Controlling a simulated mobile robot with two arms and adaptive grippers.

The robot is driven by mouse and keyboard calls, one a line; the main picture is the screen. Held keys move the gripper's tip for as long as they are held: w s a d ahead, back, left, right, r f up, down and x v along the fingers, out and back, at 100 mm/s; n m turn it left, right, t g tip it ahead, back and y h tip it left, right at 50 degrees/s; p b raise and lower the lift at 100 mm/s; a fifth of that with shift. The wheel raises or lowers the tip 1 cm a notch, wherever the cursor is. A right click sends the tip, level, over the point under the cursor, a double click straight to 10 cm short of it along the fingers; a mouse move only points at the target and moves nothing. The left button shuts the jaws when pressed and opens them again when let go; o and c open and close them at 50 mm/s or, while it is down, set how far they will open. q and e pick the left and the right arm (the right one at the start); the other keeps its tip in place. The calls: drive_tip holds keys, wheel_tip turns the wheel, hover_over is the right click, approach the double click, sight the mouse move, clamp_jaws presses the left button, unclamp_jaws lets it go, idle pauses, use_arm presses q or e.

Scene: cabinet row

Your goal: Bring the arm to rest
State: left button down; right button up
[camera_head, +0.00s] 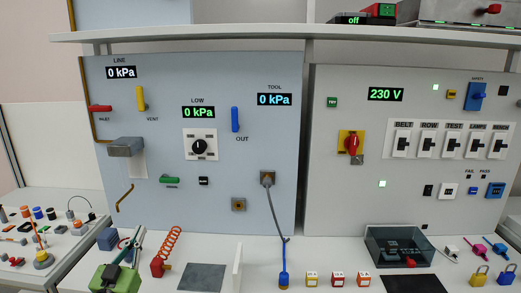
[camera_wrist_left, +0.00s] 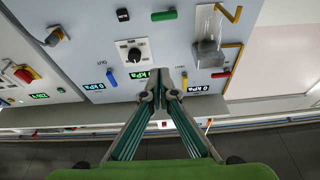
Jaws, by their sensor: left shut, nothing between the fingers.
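My left gripper (camera_head: 134,240) shows at the lower left of the head view, with its green body (camera_head: 115,279) at the bottom edge and its fingers pointing up and away. In the left wrist view the fingers of the gripper (camera_wrist_left: 161,90) meet at their tips, shut and empty. Both fingertips overlap the blue-grey pneumatic panel in that picture; no contact with it can be made out. My right gripper is in neither view.
The blue-grey panel (camera_head: 215,85) stands behind the worktop, next to a white electrical panel (camera_head: 345,205). Near the gripper are a red coiled hose (camera_head: 171,245) and a dark mat (camera_head: 202,277). A shelf (camera_head: 250,31) runs above. A side table (camera_head: 30,265) holds several small parts.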

use_arm(q)
drive_tip(key=s+d+f+g, duration=0.5)
drive_tip(key=s+f, duration=0.2)
drive_tip(key=f, duration=0.2)
drive_tip(key=s+d+f+g, duration=0.4)
drive_tip(key=s+f, duration=0.3)
drive_tip(key=f, duration=0.3)
drive_tip(key=s+d+f+g, duration=0.1)
drive_tip(key=s+f+g, duration=0.15)
drive_tip(key=s, duration=0.65)
drive_tip(key=s+d+f+g+y, duration=0.15)
drive_tip(key=s+g, duration=0.25)
drive_tip(key=s, duration=0.5)
drive_tip(key=s+d+f+g+h, duration=0.1)
drive_tip(key=s+d+g, duration=0.15)
drive_tip(key=s, duration=0.65)
wheel_tip(320, 180, down, 27)
drive_tip(key=s+g, duration=0.1)
drive_tip(key=s, duration=0.1)
drive_tip(key=s+a+f, duration=0.2)
drive_tip(key=s+f, duration=0.5)
drive_tip(key=s, duration=0.1)
drive_tip(key=s+a+f+m+g, duration=0.1)
drive_tip(key=s+f, duration=0.7)
drive_tip(key=s, duration=0.1)
drive_tip(key=shift+a+f+y, duration=0.3)
drive_tip(key=shift+a+y, duration=0.05)
drive_tip(key=shift+a, duration=0.05)
